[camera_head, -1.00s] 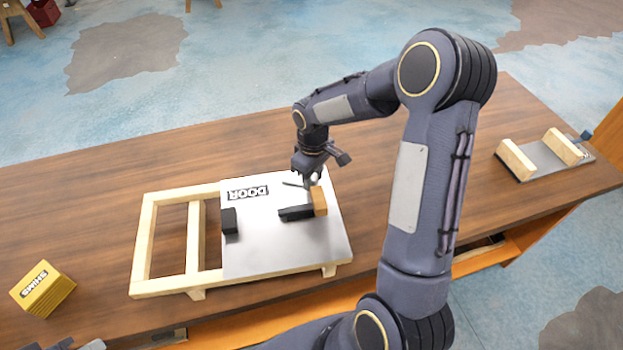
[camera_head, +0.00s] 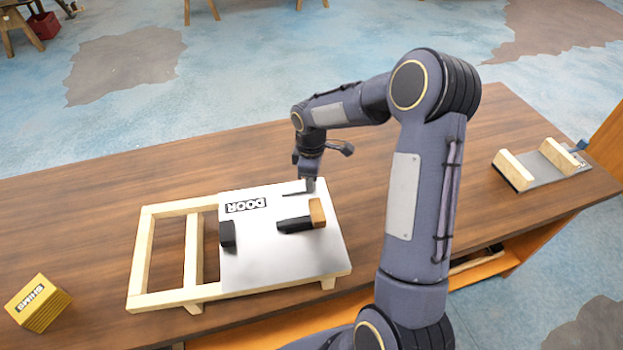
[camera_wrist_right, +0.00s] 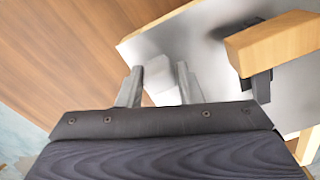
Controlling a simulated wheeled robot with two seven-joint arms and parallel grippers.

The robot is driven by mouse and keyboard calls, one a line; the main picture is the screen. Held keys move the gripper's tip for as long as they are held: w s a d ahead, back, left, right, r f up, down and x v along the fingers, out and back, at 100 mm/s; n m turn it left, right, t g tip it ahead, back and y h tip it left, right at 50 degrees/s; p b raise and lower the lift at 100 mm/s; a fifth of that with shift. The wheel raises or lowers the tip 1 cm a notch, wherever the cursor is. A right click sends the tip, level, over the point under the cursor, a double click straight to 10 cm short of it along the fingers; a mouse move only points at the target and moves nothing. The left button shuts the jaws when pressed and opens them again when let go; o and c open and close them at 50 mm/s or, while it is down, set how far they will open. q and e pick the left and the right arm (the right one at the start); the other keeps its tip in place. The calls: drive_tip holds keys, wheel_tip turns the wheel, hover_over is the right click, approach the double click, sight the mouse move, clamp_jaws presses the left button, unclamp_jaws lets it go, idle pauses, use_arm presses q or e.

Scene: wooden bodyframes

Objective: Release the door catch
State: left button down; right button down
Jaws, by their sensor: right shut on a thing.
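The door is a pale metal panel (camera_head: 275,262) labelled DOOR, lying flat on a wooden frame (camera_head: 147,255). My right gripper (camera_head: 310,187) points down at the panel's far edge, beside a thin dark slot (camera_head: 295,194). In the right wrist view, the fingers (camera_wrist_right: 159,78) are shut on a small pale block (camera_wrist_right: 157,73), which I take to be the door catch. In the head view my gripper hides this block. A wooden block (camera_head: 317,212) and a black bar (camera_head: 294,225) lie nearer on the panel. My left gripper is out of view.
A black block (camera_head: 227,233) sits at the panel's left edge. A yellow SHIMS box (camera_head: 40,303) stands at the table's left. A metal plate with wooden blocks (camera_head: 541,165) lies at the right. The wooden table (camera_head: 90,185) is clear behind the frame.

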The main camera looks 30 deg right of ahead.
drive_tip(key=c, duration=1.1)
unclamp_jaws()
wheel_tip(320, 180, up, 7)
drive_tip(key=shift+r+b, duration=0.2)
drive_tip(key=shift+b, duration=0.35)
drive_tip(key=shift+r, duration=0.25)
